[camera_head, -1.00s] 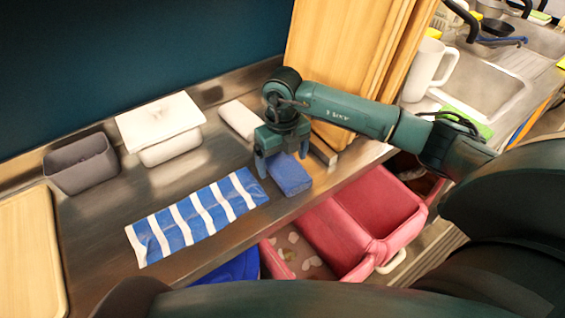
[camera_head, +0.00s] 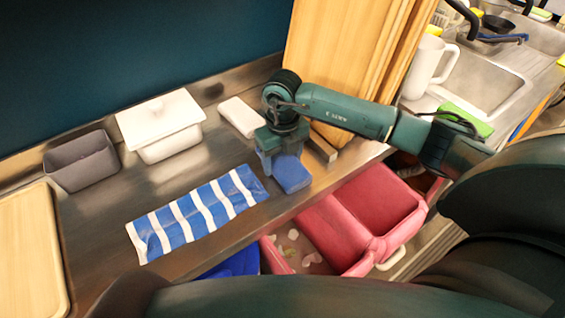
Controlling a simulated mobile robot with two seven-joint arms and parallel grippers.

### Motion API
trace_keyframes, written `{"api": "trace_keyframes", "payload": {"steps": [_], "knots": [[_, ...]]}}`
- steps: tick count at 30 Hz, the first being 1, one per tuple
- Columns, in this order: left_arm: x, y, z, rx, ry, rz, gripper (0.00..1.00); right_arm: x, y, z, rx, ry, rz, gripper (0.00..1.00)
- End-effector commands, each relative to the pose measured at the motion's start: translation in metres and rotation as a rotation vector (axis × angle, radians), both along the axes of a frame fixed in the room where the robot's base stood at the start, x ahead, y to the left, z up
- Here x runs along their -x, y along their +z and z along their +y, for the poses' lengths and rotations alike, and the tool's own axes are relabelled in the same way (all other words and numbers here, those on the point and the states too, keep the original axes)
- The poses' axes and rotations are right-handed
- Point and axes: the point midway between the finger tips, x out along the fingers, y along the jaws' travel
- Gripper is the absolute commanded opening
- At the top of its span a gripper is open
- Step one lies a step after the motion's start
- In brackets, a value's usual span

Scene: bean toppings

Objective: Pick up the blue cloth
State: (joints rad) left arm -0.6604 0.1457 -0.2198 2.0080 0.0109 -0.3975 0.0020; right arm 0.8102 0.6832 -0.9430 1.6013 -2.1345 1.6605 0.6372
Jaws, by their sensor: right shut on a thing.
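A folded plain blue cloth (camera_head: 292,175) lies on the steel counter near its front edge. My right gripper (camera_head: 282,161) reaches in from the right and points down over the back part of the cloth. Its jaws are shut on the cloth, and the gripper hides that part. The cloth looks still at counter level; I cannot tell whether it is lifted at all. My left gripper is not in view.
A blue and white striped cloth (camera_head: 197,215) lies flat to the left. A white lidded box (camera_head: 165,128), a grey bin (camera_head: 80,162) and a white folded cloth (camera_head: 241,116) stand behind. Wooden boards (camera_head: 335,55) lean behind my arm. Pink bins (camera_head: 375,205) sit below the counter edge.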

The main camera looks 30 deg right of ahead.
Motion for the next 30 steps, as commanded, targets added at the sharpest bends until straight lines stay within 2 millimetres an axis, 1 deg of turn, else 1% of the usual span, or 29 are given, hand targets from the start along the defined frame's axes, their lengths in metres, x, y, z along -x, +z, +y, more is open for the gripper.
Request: {"api": "trace_keyframes", "payload": {"steps": [5, 8, 11, 18, 21, 25, 30], "knots": [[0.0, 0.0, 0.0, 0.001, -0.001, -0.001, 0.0, 0.0, 0.001, 0.0, 0.0, 0.0, -0.001, 0.41], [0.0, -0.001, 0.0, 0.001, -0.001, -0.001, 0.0, -0.001, 0.009, 0.0, 0.0, 0.0, -0.003, 0.41], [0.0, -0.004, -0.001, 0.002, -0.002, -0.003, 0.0, -0.001, 0.024, 0.0, 0.001, 0.001, -0.005, 0.4], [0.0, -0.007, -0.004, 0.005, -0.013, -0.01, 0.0, -0.001, 0.073, 0.0, 0.0, 0.0, -0.006, 0.4], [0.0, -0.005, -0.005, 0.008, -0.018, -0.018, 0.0, -0.001, 0.087, 0.0, 0.0, 0.0, -0.004, 0.4], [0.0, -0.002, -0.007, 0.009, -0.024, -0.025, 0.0, 0.0, 0.098, 0.0, 0.0, 0.0, -0.002, 0.4], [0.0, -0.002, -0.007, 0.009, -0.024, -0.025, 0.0, 0.0, 0.101, 0.0, 0.0, 0.0, 0.0, 0.4]]}}
